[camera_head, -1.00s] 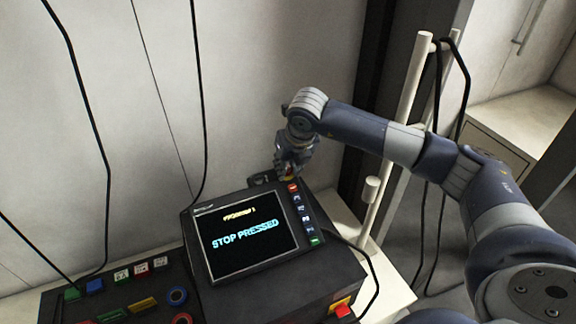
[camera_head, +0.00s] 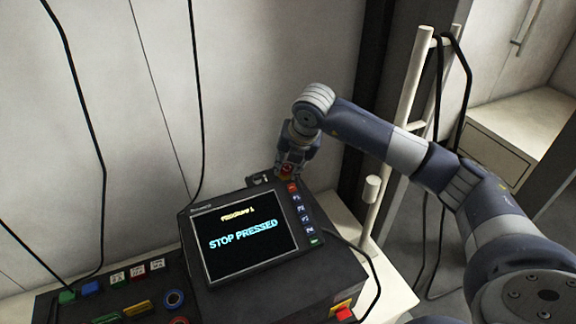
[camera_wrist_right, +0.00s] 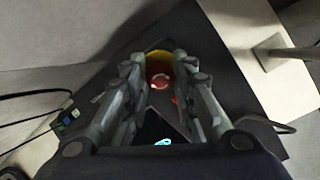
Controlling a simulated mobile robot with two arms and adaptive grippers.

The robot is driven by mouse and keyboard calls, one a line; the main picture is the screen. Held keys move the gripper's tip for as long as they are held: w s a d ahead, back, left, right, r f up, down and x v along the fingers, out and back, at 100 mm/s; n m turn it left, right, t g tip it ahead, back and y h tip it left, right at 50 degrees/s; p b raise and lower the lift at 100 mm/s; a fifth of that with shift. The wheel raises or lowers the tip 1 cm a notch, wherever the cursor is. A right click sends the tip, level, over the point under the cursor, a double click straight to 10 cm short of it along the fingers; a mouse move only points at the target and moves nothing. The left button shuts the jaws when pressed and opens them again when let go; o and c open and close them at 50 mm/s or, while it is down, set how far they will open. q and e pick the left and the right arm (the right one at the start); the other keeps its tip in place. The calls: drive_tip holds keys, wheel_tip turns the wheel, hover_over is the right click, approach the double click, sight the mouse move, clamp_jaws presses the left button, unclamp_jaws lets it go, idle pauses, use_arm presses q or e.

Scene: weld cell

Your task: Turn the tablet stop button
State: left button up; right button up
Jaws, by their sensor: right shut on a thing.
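The tablet (camera_head: 240,240) is a dark box with a screen reading "STOP PRESSED". Its red stop button (camera_head: 287,170) sits at the far top right corner of the tablet, above a column of small buttons. In the right wrist view the stop button (camera_wrist_right: 160,82) shows as a red knob on a yellow base. My right gripper (camera_head: 288,172) is at the button, with one finger on each side of it, shut on it. It also shows in the right wrist view (camera_wrist_right: 159,85). My left gripper is not in view.
A control panel (camera_head: 135,300) with several coloured buttons lies left of the tablet. A red button on yellow (camera_head: 343,311) is at the box's front right. A pale post (camera_head: 405,120) stands behind my right arm. Black cables hang along the wall.

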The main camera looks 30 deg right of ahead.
idle(0.3)
drive_tip(key=shift+f, duration=0.1)
drive_tip(key=o, duration=1.1)
drive_tip(key=v, duration=1.2)
